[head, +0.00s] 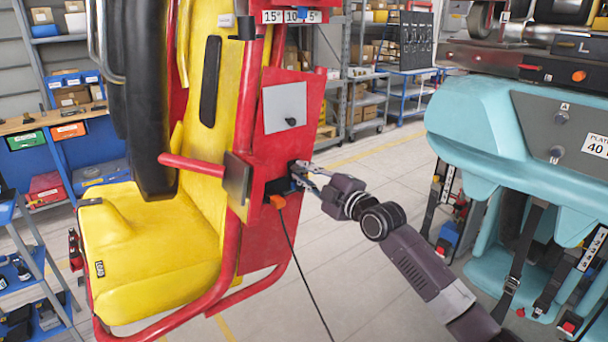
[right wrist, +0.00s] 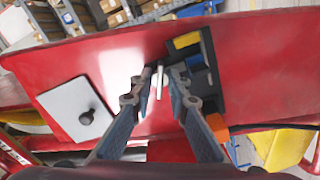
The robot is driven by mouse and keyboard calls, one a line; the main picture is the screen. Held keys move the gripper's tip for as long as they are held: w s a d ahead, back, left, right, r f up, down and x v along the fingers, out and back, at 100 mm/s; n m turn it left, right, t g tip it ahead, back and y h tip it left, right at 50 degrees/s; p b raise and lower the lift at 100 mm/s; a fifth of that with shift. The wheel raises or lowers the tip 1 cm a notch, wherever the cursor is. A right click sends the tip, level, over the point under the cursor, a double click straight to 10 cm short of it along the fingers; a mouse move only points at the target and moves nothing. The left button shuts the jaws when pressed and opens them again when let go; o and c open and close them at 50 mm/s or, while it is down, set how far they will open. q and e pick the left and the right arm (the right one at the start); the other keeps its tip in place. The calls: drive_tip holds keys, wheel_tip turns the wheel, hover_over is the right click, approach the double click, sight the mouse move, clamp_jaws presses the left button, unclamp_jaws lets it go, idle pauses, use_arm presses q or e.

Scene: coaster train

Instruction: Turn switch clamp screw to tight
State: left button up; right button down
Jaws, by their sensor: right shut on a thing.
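My right gripper (head: 305,173) reaches in from the right to the side of the red panel (head: 272,152) on the coaster seat. In the right wrist view its two fingers (right wrist: 163,78) are close together around a slim pale pin (right wrist: 159,83), which looks like the switch clamp screw. A dark switch housing (right wrist: 208,75) with yellow and blue parts sits just right of the fingers. In the head view the gripper hides most of this spot, and I cannot tell how tight the screw is. My left gripper is not in view.
An orange plug (head: 278,201) with a black cable (head: 305,275) hangs below the housing. A grey plate with a dark knob (head: 285,108) is above it. The yellow seat (head: 150,250) is at left, a teal seat (head: 510,140) at right. Open floor lies between.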

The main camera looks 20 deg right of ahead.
drive_tip(key=m+p, duration=0.1)
drive_tip(key=m, duration=1.3)
drive_tip(key=shift+m, duration=0.3)
drive_tip(key=m+p, duration=0.1)
drive_tip(key=m, duration=0.2)
drive_tip(key=shift+m, duration=0.3)
drive_tip(key=m+p, duration=0.1)
drive_tip(key=m, duration=0.2)
drive_tip(key=shift+m+p, duration=0.35)
drive_tip(key=shift+m, duration=0.05)
drive_tip(key=m+p, duration=0.1)
drive_tip(key=m, duration=0.3)
drive_tip(key=shift+r+p, duration=0.1)
drive_tip(key=shift+p, duration=0.25)
drive_tip(key=shift+m+p, duration=0.65)
drive_tip(key=shift+m, duration=1.15)
